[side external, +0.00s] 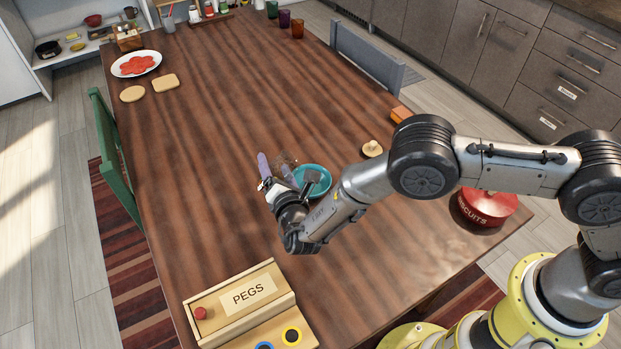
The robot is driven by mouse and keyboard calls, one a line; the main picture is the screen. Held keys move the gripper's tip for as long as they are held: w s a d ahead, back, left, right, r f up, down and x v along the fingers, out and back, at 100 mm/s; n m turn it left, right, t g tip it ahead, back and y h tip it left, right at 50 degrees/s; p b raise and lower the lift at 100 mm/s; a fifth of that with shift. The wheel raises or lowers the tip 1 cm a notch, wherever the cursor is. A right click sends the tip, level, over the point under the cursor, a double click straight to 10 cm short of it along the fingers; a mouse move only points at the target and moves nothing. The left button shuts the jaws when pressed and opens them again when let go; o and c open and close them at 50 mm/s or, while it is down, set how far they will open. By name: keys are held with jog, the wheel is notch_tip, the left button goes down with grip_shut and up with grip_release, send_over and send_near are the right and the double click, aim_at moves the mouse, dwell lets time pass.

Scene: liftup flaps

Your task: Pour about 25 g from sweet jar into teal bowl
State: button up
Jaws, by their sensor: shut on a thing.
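The teal bowl (325,182) stands on the wooden table in the middle of the side external view, partly hidden by my wrist. My gripper (276,168), with purple-grey fingers, is just left of the bowl. It is shut on a small see-through vessel with brownish contents, which looks like the sweet jar (285,158). The jar is small and partly hidden by the fingers, so I cannot tell its tilt or how full it is. I cannot see clearly whether anything lies in the bowl.
A round wooden lid (372,149) lies right of the bowl. A red biscuit tin (487,206) stands at the right, under my arm. A PEGS box (240,300) sits at the front. A white plate (136,64) and two boards are at the far left. The table's left middle is clear.

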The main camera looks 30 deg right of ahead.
jog(key=shift+a+f+m+y, duration=0.2)
jog(key=shift+m+y, duration=0.1)
jog(key=shift+m, duration=0.5)
jog(key=shift+a+f+m+y, duration=0.15)
jog(key=shift+m+y, duration=0.15)
jog(key=shift+m, duration=0.5)
jog(key=shift+d+r+m+g+y, duration=0.1)
jog(key=shift+r+m+g+y, duration=0.2)
jog(key=shift+m, duration=0.2)
jog(key=shift+d+r+m, duration=0.4)
jog(key=shift+d+m, duration=0.4)
jog(key=shift+f+m+y, duration=0.35)
jog(key=shift+m+y, duration=0.15)
jog(key=shift+d+r+m+y, duration=0.2)
jog(key=shift+r+m+y, duration=0.2)
jog(key=shift+m, duration=0.4)
jog(key=shift+d+f+m+y+p, duration=0.2)
jog(key=shift+f+m+y+p, duration=0.1)
jog(key=shift+f+m+p, duration=0.25)
dwell(2.2)
jog(key=shift+d+r+m, duration=0.15)
jog(key=shift+r+m, duration=0.1)
jog(key=shift+m, duration=0.1)
dwell(0.7)
